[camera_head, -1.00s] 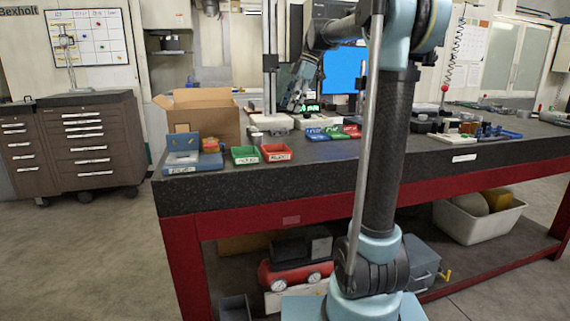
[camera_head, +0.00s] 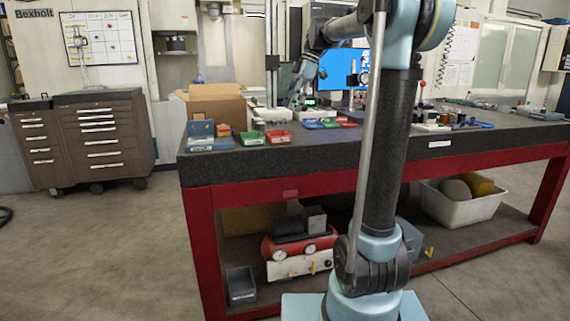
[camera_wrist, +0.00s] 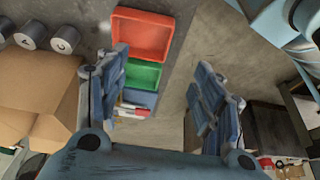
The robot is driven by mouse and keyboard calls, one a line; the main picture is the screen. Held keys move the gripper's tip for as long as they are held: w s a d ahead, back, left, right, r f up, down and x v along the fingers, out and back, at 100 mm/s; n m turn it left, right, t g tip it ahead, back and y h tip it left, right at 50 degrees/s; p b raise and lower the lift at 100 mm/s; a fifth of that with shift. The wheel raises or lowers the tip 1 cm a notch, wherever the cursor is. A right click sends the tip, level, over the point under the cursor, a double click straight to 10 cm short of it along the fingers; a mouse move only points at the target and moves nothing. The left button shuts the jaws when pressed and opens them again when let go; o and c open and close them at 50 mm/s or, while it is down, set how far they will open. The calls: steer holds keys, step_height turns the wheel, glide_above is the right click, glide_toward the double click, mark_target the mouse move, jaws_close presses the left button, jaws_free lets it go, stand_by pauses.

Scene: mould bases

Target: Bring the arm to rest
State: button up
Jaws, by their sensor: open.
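My arm stands upright in front of the workbench in the head view, with its upper part bent over toward the bench. My gripper (camera_head: 300,84) hangs at the end of the arm, partly hidden and small there. In the wrist view my gripper (camera_wrist: 160,95) shows its two blue fingers wide apart, with nothing between them. Beyond the fingers lie a red bin (camera_wrist: 143,35), a green bin (camera_wrist: 138,74) and a bare strip of floor.
The dark bench top (camera_head: 330,152) has a red frame. A brown drawer cabinet (camera_head: 100,140) stands left. The floor in front of the bench is clear.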

steer(key=s+d+f+m+t+h, duration=0.1)
steer(key=s+d+f+m, duration=0.4)
steer(key=s+f, duration=0.5)
steer(key=s+d+f+m+t+h, duration=0.1)
steer(key=s+d+f+m, duration=0.4)
steer(key=s+f+m, duration=0.3)
steer(key=s+d+f+m+t+h, duration=0.1)
steer(key=s+d+f+m, duration=0.5)
steer(key=s+f, duration=0.8)
steer(key=shift+s+f+m+h, duration=0.15)
steer(key=shift+f+m+h, duration=0.45)
steer(key=shift+f+m, duration=0.25)
